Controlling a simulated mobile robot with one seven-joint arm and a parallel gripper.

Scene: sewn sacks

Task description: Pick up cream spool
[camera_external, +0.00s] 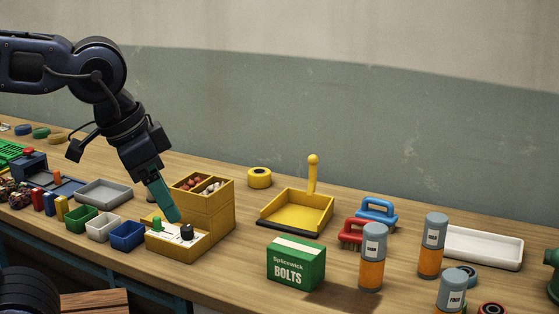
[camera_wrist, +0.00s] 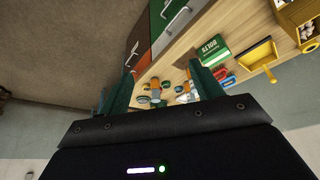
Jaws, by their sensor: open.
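My gripper (camera_external: 168,212) has teal fingers and points down over the low front tray of a yellow stepped box (camera_external: 210,216). In the wrist view the fingers stand apart with nothing held between them (camera_wrist: 162,74). Small cream pieces (camera_external: 211,186) lie in the upper right compartment of the box, beside red ones in the left compartment; they are too small to tell surely as spools. Cream pieces also show at the right edge of the wrist view (camera_wrist: 307,33). A green spool (camera_external: 157,224) and a black spool (camera_external: 187,231) stand on the front tray near the fingertips.
Green, white and blue bins (camera_external: 128,235) stand left of the box. A green bolts carton (camera_external: 296,264), a yellow dustpan (camera_external: 296,212) and orange-grey canisters (camera_external: 372,258) stand to the right. A yellow tape roll (camera_external: 259,177) lies behind. Bare wood shows between the box and carton.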

